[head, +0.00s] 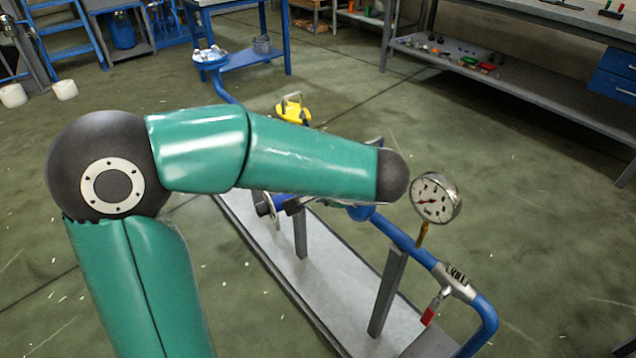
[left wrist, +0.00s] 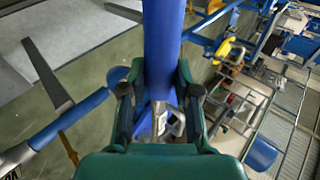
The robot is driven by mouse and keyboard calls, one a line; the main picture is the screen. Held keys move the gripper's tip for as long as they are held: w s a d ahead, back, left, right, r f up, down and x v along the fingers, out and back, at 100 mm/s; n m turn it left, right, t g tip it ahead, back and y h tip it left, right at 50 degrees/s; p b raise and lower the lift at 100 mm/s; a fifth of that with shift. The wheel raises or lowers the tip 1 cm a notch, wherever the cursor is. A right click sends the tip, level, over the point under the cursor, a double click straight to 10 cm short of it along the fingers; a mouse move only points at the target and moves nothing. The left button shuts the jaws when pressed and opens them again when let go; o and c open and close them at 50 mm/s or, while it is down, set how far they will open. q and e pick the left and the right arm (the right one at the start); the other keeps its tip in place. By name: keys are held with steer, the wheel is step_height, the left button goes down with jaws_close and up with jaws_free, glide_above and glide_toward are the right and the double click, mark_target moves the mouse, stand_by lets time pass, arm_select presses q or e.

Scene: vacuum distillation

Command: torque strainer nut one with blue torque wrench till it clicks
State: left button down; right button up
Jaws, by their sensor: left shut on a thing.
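My left gripper (left wrist: 160,92) shows in the left wrist view, shut with its two dark-tipped fingers on either side of a thick blue bar. The bar looks like the handle of the blue torque wrench (left wrist: 163,40) and runs up out of the top of the picture. A silvery metal part (left wrist: 170,122) shows between the fingers, below the handle. In the head view my green left arm crosses the middle and hides the gripper and most of the wrench. Strainer nut one cannot be made out in either view. My right gripper is in neither view.
A blue pipe (head: 405,238) runs along a pale base (head: 293,276) on grey posts, with a pressure gauge (head: 435,198) and a red-handled valve (head: 432,312). A yellow part (head: 293,110) sits behind my arm. A grey workbench (head: 500,78) stands back right. Open floor lies right.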

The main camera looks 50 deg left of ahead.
arm_select(q)
steer(key=shift+r, duration=0.1)
steer(key=w+d+n+g+h+p, duration=0.1)
steer(key=w+d+n+g+p, duration=0.2)
steer(key=d+n+p, duration=0.3)
steer(key=w+d+n+g+h+p, duration=0.1)
steer(key=w+d+n+g+p, duration=0.2)
steer(key=d+n+g+p, duration=0.3)
steer(key=d, duration=0.5)
steer(key=shift+w+n, duration=0.15)
steer(key=shift+n, duration=0.15)
stand_by(0.6)
